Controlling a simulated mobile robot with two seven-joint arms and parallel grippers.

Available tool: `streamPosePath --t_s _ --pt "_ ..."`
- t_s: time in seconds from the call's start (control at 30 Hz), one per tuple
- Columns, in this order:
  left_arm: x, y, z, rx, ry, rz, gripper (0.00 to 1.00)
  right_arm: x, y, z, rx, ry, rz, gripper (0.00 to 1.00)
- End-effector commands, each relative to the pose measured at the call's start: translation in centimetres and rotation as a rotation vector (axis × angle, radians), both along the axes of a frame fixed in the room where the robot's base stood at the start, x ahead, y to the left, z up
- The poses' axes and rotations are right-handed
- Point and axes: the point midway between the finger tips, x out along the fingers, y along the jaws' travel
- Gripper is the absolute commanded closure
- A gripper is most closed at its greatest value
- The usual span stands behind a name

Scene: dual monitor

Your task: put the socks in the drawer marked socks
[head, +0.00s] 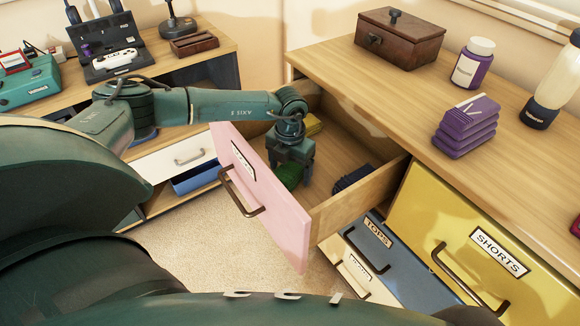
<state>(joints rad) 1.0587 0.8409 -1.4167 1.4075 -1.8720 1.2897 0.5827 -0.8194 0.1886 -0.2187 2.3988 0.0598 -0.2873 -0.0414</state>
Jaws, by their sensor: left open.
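A pink-fronted drawer (262,196) is pulled out of the wooden dresser; its label is too slanted and small to read surely. Inside lie a green bundle (290,177), a yellow bundle (314,124) at the back left and a dark blue bundle (352,178) at the right; they look like rolled socks. My left gripper (291,167) points down inside the drawer, open, right at the green bundle and partly hiding it. I cannot tell whether they touch. My right gripper is not in view.
The dresser top (370,86) holds a brown box (399,38), a purple jar (473,63), a purple folded stack (467,126) and a bottle (556,85). Below are a yellow SHORTS drawer (455,225) and a blue-grey TOPS drawer (385,265). A cluttered desk (205,62) stands left.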

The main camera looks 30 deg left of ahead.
Motion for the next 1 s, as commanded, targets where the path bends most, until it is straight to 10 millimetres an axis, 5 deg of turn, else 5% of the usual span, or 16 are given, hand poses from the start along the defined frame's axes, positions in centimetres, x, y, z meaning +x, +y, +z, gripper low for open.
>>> streamPosePath --t_s 0.27,0.7,1.0 --pt "0.1 0.0 0.9 0.0 -0.001 0.0 0.19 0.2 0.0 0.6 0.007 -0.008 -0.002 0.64" --pt "0.0 0.0 9.7 0.0 -0.003 0.0 0.19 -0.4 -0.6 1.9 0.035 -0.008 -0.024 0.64" --pt "0.0 0.0 12.3 0.0 0.001 0.0 0.19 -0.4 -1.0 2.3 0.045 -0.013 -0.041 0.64"
